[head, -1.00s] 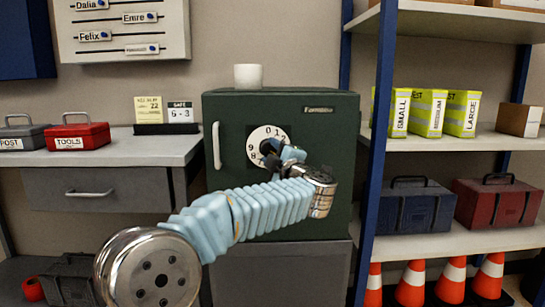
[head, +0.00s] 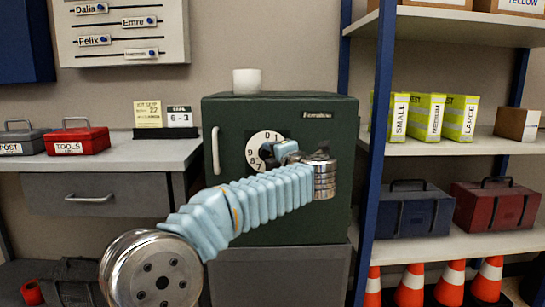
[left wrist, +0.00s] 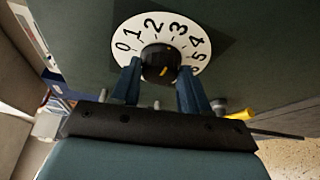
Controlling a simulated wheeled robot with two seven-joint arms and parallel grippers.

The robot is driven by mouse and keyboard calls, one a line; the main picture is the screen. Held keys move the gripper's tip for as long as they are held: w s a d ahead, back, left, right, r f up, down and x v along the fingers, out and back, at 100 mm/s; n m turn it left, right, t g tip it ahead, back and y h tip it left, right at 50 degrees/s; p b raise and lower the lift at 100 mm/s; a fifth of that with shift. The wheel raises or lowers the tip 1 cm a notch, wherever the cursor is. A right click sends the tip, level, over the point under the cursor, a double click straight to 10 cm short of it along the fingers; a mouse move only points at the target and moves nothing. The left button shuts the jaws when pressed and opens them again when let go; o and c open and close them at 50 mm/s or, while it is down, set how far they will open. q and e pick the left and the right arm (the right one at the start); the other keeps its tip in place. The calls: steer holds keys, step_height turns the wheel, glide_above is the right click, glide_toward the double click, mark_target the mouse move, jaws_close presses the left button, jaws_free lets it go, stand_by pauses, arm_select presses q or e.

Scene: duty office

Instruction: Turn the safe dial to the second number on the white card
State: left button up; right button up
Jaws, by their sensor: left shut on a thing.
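The green safe (head: 230,200) stands in the middle of the head view, with a white number dial (head: 256,148) on its door. The white card (head: 180,119) on the desk to its left reads "6 - 3" under a dark header. My left gripper (left wrist: 160,78) is shut on the black dial knob (left wrist: 155,58), one finger on each side. In the left wrist view, 0 to 5 show around the white dial (left wrist: 127,32). A yellow mark (left wrist: 166,71) on the knob points down and slightly right there; the number at it is hidden. My right gripper is not in view.
The safe has a pale handle (head: 215,150) left of the dial and a white cup (head: 247,81) on top. A blue shelf post (head: 376,170) stands close to its right. Toolboxes, including a red one (head: 78,138), sit on the desk at left.

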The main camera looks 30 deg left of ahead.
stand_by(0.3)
arm_select(q)
steer(key=o, duration=1.1)
steer(key=shift+c, duration=0.2)
steer(key=b+v, duration=0.1)
steer(key=v, duration=1.2)
steer(key=shift+s+d, duration=0.25)
steer(key=shift+d, duration=0.05)
